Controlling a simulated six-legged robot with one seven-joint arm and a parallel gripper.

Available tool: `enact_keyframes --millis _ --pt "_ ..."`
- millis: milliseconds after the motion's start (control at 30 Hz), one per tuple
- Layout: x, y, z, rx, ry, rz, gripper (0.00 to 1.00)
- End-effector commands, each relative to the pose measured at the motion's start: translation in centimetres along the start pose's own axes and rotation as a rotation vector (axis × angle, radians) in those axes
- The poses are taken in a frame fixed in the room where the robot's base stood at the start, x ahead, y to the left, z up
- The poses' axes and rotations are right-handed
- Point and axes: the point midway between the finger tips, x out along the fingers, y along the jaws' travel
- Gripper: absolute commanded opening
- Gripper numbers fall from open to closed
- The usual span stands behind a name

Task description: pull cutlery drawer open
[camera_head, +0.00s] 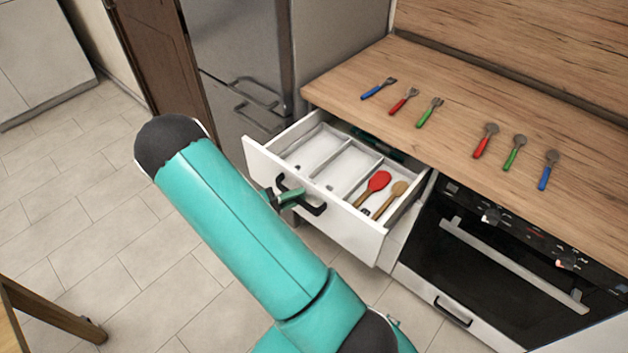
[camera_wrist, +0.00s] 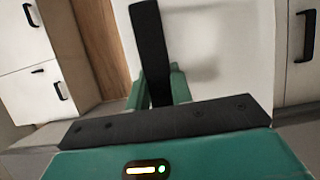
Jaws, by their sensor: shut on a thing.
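The cutlery drawer (camera_head: 342,222) stands pulled out below the wooden counter in the head view. Its white front carries a black bar handle (camera_head: 316,209), which also shows large in the wrist view (camera_wrist: 150,50). My gripper (camera_head: 290,198) is at the handle, and its green fingers (camera_wrist: 160,90) are shut on the handle bar. The left compartments look mostly empty. My arm hides part of the floor before the drawer.
Several forks and spoons with blue, red and green handles lie on the counter (camera_head: 450,90). An oven (camera_head: 490,250) stands right of the drawer, and a grey fridge (camera_head: 240,60) stands to the left. A wooden table corner (camera_head: 45,310) is at lower left. The tiled floor (camera_head: 110,220) between is clear.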

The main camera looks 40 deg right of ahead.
Motion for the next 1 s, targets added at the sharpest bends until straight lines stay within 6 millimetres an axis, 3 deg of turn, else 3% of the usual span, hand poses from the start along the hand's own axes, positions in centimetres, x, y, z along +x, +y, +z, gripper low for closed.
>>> enact_keyframes --millis 33,200,400,600,967,1000 --pt "-1.4 0.1 0.3 0.001 0.009 0.0 0.0" --pt "-4.9 0.1 1.7 0.002 0.008 -0.001 0.0" --pt "-7.5 0.1 2.9 0.002 0.006 -0.002 0.0" --pt "-8.7 0.1 3.3 0.003 0.005 -0.001 0.0" --pt "-8.8 0.1 3.4 0.004 0.004 -0.001 0.0" --pt "-8.8 0.1 3.4 0.004 0.004 -0.001 0.24"
